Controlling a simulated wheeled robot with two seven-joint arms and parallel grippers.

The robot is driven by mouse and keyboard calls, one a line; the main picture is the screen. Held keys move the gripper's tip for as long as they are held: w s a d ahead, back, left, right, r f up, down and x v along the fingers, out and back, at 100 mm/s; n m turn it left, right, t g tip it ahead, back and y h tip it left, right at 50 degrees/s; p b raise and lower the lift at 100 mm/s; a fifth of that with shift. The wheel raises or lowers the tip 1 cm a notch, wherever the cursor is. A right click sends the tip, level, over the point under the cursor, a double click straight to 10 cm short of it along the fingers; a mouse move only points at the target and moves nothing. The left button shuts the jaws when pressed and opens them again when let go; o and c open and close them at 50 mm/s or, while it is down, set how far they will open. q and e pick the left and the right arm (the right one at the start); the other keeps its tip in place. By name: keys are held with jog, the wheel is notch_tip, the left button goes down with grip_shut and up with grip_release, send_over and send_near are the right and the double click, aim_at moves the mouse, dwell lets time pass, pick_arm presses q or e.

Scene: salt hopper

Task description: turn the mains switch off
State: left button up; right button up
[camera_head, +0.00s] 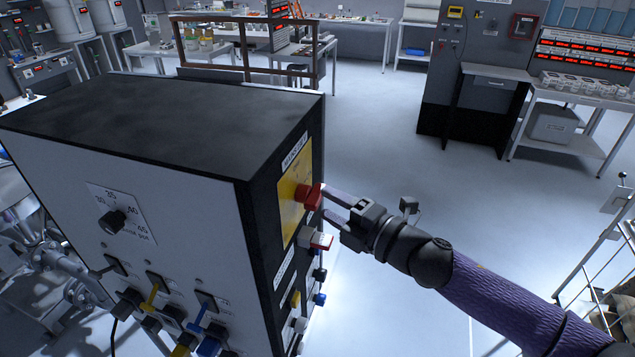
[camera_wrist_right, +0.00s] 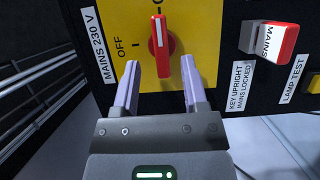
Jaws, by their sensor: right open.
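The mains switch is a red rotary handle (camera_head: 309,196) on a yellow plate (camera_head: 290,200) on the right side of the dark cabinet (camera_head: 250,195). In the right wrist view the red handle (camera_wrist_right: 161,45) stands nearly upright, its white line pointing up. My right gripper (camera_head: 328,200) is open in front of the switch. In the wrist view its fingertips (camera_wrist_right: 160,66) lie either side of the handle's lower end, with gaps visible on both sides. My left gripper is not in view.
A red-and-white key tag (camera_wrist_right: 273,41) marked MAINS sits right of the switch in the wrist view, close to the right finger. The floor (camera_head: 400,130) beyond my right arm is clear.

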aim_at(322, 199)
jog(key=x, duration=0.3)
jog(key=shift+w+d+f, duration=0.1)
jog(key=shift+w, duration=0.15)
jog(key=shift+w+a, duration=0.15)
jog(key=shift+a, duration=0.15)
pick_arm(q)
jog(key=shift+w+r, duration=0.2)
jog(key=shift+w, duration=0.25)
